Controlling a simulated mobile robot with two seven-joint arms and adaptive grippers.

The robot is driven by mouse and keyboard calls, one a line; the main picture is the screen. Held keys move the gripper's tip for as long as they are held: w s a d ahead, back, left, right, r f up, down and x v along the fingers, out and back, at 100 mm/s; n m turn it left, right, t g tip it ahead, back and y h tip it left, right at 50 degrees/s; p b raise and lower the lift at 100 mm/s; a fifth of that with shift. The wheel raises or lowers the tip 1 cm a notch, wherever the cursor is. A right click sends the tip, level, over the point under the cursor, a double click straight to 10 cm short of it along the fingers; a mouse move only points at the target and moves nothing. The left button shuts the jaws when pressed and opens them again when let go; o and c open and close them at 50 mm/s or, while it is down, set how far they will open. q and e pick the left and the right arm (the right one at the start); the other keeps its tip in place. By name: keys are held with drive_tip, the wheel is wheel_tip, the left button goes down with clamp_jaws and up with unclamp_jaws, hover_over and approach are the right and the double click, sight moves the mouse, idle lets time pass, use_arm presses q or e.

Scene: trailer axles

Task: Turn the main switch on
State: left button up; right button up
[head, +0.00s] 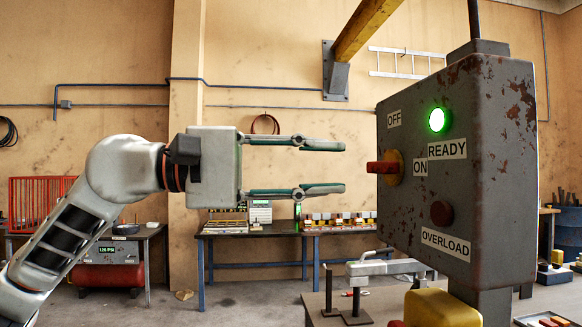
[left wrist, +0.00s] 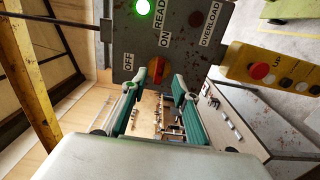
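The main switch (head: 386,167) is a red handle on a yellow round base on the face of a rusty grey control box (head: 487,150). The OFF label (head: 394,118) is above it and the ON label (head: 420,168) beside it. My left gripper (head: 344,167) is open and empty, level with the switch and pointing at it, with a small gap left of the handle. In the left wrist view, the switch (left wrist: 158,70) shows between the open fingertips (left wrist: 153,82). I cannot tell for certain which label the handle points at. My right gripper is not in view.
A green READY lamp (head: 438,120) is lit; the OVERLOAD lamp (head: 441,213) is dark. A yellow pendant (left wrist: 268,75) with a red button is beside the box. A yellow beam (head: 362,30) is overhead. Workbenches (head: 290,228) stand along the back wall.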

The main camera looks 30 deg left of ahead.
use_arm(q)
drive_tip(key=v, duration=0.4)
drive_tip(key=shift+s+a, duration=0.3)
